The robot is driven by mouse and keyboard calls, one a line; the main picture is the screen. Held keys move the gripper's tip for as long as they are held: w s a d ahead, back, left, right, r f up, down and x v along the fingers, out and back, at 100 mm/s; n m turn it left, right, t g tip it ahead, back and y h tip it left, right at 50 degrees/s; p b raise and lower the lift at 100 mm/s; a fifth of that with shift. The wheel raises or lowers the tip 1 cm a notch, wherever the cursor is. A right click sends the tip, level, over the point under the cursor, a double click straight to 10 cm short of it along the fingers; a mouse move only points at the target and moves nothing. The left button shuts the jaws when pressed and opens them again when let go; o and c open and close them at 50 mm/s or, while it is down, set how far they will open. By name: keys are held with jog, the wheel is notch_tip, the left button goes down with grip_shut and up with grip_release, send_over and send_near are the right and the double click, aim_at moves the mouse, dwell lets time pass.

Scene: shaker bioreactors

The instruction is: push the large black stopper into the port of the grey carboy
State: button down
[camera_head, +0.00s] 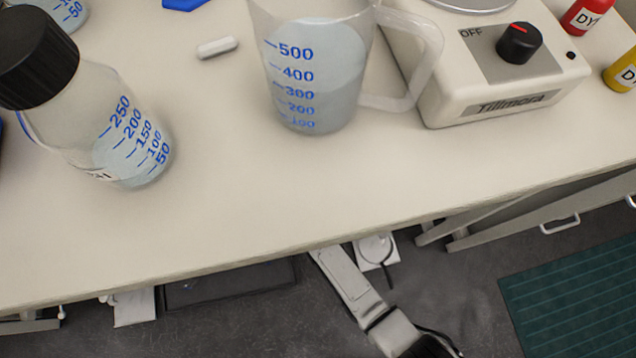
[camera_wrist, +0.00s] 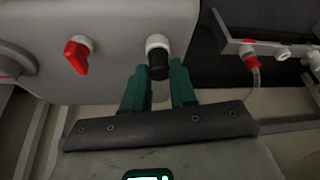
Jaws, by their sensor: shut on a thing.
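In the wrist view, the grey carboy (camera_wrist: 115,55) fills the upper left, with a flat grey wall facing me. A white-rimmed port (camera_wrist: 157,41) sticks out of its wall. The large black stopper (camera_wrist: 158,60) is at the port's mouth, lined up with it; how far in it sits cannot be told. My gripper (camera_wrist: 159,74) has green fingers on either side of the stopper and is shut on it. The head view shows neither the carboy, the stopper nor the gripper's fingers.
A red tap (camera_wrist: 77,54) sticks out left of the port. At right, a pale manifold (camera_wrist: 270,48) carries a red fitting and tubing. In the head view, the bench (camera_head: 330,190) holds a bottle (camera_head: 130,130), a jug (camera_head: 315,70) and a stirrer (camera_head: 500,100) above my arm.

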jog(key=shift+f, duration=0.2)
jog(key=c, duration=0.8)
grip_release()
jog(key=p+v, duration=0.4)
jog(key=v, duration=0.7)
jog(key=shift+p, duration=0.35)
